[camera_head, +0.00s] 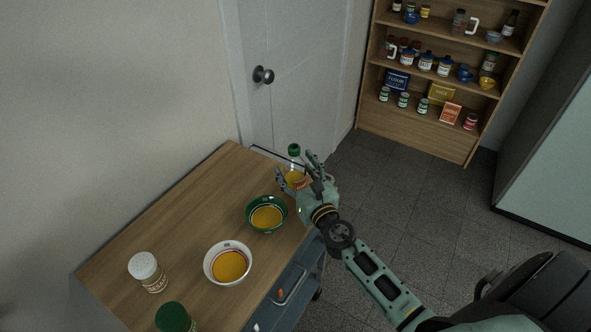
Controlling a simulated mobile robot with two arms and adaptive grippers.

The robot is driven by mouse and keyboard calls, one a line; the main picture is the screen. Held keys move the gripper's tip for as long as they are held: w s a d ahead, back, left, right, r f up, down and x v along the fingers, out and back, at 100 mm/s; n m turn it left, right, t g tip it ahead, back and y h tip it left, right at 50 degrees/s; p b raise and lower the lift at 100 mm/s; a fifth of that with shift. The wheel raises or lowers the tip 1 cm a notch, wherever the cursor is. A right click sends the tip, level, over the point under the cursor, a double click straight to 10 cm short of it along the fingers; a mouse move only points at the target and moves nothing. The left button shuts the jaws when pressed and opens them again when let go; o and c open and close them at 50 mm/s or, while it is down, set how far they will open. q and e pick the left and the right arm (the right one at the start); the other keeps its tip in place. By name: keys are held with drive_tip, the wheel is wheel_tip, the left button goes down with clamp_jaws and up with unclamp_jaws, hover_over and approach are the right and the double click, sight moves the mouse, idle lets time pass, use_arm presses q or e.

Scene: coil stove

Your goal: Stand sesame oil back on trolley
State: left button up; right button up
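The sesame oil looks to be the clear bottle with a green cap (294,151), amber contents and a reddish label. It is upright at the far right corner of the wooden trolley top (185,205). My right gripper (298,170) is at this bottle, with fingers on its left and right sides. The hand partly hides the bottle's lower part. I cannot tell whether the fingers press on it, or whether its base touches the trolley. My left gripper is not in view.
A green bowl (250,221) and a white bowl (211,275), both with amber liquid, stand near the bottle. A white-capped shaker (144,266) and a green-capped container (173,318) stand at the near left. A wall and door (290,70) border the trolley; stocked shelves (410,130) stand beyond.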

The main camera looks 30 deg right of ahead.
drive_tip(key=shift+r, duration=0.2)
drive_tip(key=s, duration=0.3)
drive_tip(key=s+b, duration=0.1)
drive_tip(key=s, duration=0.3)
drive_tip(key=s+b, duration=0.1)
drive_tip(key=s, duration=0.3)
drive_tip(key=shift+s+a+f, duration=0.15)
drive_tip(key=shift+a+f, duration=0.05)
drive_tip(key=shift+a, duration=0.15)
drive_tip(key=shift+s+r, duration=0.15)
drive_tip(key=shift+s, duration=0.25)
